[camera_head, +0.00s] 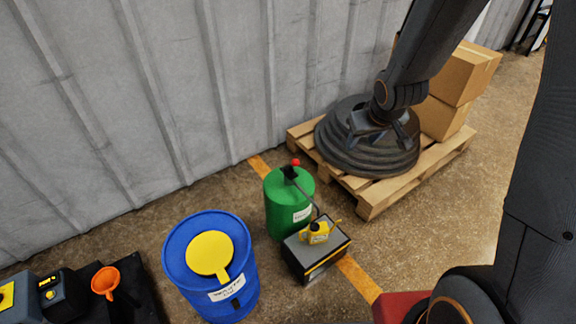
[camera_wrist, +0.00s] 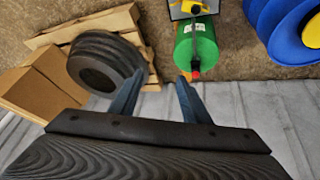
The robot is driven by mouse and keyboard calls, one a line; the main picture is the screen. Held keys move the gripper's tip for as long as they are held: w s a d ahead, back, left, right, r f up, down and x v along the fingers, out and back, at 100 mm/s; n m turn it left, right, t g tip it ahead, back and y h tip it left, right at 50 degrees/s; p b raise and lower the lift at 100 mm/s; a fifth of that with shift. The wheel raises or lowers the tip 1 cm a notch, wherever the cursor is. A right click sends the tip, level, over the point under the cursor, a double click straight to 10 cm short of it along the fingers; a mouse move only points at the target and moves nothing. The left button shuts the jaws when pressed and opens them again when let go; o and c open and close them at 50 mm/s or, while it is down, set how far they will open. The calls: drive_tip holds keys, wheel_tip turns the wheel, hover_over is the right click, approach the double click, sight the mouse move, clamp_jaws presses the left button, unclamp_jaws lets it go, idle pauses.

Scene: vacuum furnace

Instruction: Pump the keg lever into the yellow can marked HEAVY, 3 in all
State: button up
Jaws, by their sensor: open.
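The green keg (camera_head: 288,212) stands on the floor by the corrugated wall, with a dark lever ending in a red knob (camera_head: 296,162) above its top. A thin dark spout line runs from the keg toward the small yellow can (camera_head: 318,234), which stands on a dark box beside the keg. The can's marking is too small to read. My gripper (camera_head: 388,140) is open and empty, to the right of the keg and lever. In the wrist view, its spread fingers (camera_wrist: 158,100) are below the keg (camera_wrist: 200,45) and red knob (camera_wrist: 195,75), apart from them.
A blue drum (camera_head: 240,275) with a yellow lid stands left of the keg. An orange funnel (camera_head: 105,282) is at lower left. The ribbed wall (camera_head: 120,110) closes the back.

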sight(293, 164)
drive_tip(key=w+a+f+n+t+y+b, duration=0.25)
drive_tip(key=w+a+f+y+b, duration=0.2)
drive_tip(key=w+f, duration=0.45)
drive_tip(key=w+a+f+n+t+y+b, duration=0.25)
drive_tip(key=w+a+f+b, duration=0.3)
drive_tip(key=w+f, duration=0.3)
drive_tip(key=a+f+y+b, duration=0.1)
drive_tip(key=f+y+b, duration=0.1)
drive_tip(key=s+a+f+n+y+b, duration=0.1)
drive_tip(key=f+y+b, duration=0.1)
drive_tip(key=f, duration=0.1)
drive_tip(key=a+f+t+y+b, duration=0.1)
drive_tip(key=a+f+y+b, duration=0.1)
drive_tip(key=f, duration=0.1)
drive_tip(key=shift+s+f+y, duration=0.15)
drive_tip(key=shift+f+y, duration=0.1)
drive_tip(key=shift+y, duration=0.05)
drive_tip(key=shift+b+x, duration=1)
drive_tip(key=shift+x, duration=2.95)
drive_tip(key=shift+a+r, duration=0.1)
clamp_jaws()
